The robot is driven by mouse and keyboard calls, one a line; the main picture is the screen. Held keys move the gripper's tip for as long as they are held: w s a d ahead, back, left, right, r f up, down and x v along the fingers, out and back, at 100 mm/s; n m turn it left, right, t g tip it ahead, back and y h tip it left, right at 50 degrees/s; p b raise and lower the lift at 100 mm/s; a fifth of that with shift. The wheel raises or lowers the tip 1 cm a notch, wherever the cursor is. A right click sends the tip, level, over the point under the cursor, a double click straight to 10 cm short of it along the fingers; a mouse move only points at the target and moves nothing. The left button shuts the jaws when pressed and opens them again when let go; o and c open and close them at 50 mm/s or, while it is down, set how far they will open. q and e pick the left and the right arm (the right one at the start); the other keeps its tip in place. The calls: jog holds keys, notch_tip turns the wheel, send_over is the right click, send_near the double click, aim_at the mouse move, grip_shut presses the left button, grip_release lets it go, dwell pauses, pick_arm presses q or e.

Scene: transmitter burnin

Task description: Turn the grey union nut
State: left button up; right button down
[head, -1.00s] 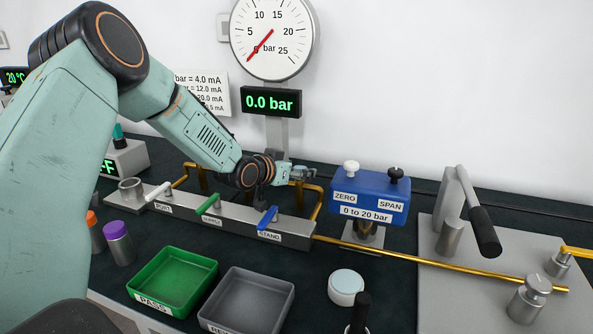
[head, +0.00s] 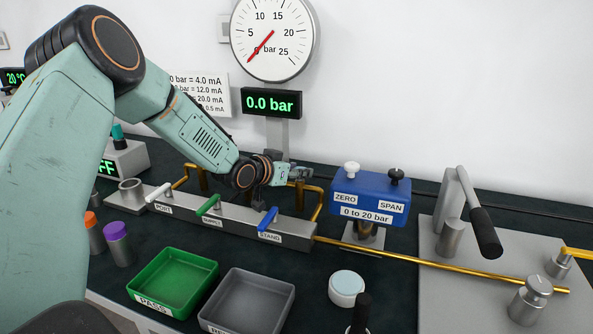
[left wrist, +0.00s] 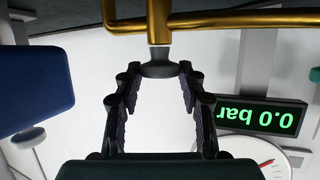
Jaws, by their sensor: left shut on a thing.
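The grey union nut (left wrist: 160,69) shows in the left wrist view as a dark grey flared collar just below the gold pipe and a grey stem. My left gripper (left wrist: 160,78) is shut on it, with one dark finger on each side and the tips at its edges. In the head view my left gripper (head: 303,172) is behind the valve manifold, left of the blue transmitter, by the gold pipe. The nut cannot be made out there. My right gripper is not in view.
The blue transmitter (head: 369,196) stands close to the right of the gripper. The manifold (head: 237,222) with white, green and blue levers lies in front. A gauge (head: 272,38) and a 0.0 bar display (head: 271,102) are behind. Green (head: 135,281) and grey (head: 288,312) trays are nearer.

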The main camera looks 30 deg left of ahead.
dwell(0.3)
pick_arm(q)
jog(key=o, duration=1.2)
jog(key=shift+c, duration=0.2)
jog(key=v, duration=0.7)
jog(key=shift+s+a, duration=0.15)
jog(key=shift+s, duration=0.15)
